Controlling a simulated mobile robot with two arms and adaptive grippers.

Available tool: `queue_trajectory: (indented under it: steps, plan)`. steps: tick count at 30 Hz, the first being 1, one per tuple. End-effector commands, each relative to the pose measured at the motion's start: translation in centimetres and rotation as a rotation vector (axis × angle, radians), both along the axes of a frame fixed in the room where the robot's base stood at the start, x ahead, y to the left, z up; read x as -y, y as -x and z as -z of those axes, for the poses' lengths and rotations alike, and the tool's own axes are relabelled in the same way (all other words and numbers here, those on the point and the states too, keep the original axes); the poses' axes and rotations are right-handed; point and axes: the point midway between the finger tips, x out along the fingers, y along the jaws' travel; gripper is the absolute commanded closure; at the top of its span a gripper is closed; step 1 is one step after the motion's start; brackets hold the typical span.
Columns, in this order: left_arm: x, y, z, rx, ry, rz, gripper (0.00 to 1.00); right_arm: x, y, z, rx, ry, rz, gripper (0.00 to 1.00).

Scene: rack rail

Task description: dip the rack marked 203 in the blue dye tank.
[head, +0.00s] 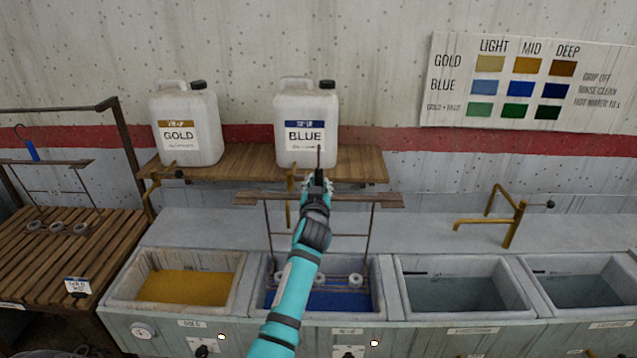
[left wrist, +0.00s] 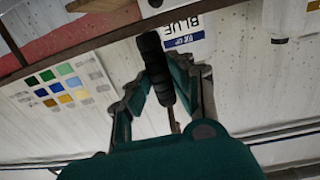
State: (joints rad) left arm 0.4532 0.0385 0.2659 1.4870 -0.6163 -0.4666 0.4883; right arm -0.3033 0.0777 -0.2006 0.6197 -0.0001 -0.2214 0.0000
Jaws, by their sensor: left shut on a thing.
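My left gripper (head: 318,184) is shut on the dark upright handle of a rack (head: 377,199). The rack has a wooden top bar, thin side wires and white rings at the bottom. It hangs over the blue dye tank (head: 376,300), with its rings inside the tank outline near the blue dye. I cannot tell whether they touch the liquid. No number on this rack is readable, and my arm hides its middle. In the left wrist view the fingers (left wrist: 162,85) close around the dark handle (left wrist: 152,55). My right gripper is in neither view.
The gold dye tank (head: 185,287) is to the left; two tanks (head: 455,293) (head: 585,290) with greyish liquid are to the right. Another rack (head: 55,228) hangs above the slatted bench (head: 60,255). Gold (head: 187,130) and blue (head: 306,125) jugs stand behind. A brass tap (head: 510,225) juts out at right.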

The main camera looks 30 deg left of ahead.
Motion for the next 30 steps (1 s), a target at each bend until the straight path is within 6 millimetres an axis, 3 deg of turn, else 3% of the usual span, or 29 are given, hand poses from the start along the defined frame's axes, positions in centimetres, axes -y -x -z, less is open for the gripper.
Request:
queue_trajectory:
  steps: [8,30]
  plan:
    - [0.0,0.0,0.5,0.006,-0.002,0.0,1.0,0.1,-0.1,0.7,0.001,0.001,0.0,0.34]
    - [0.1,0.1,10.0,0.007,-0.002,0.0,1.0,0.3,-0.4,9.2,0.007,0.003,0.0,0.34]
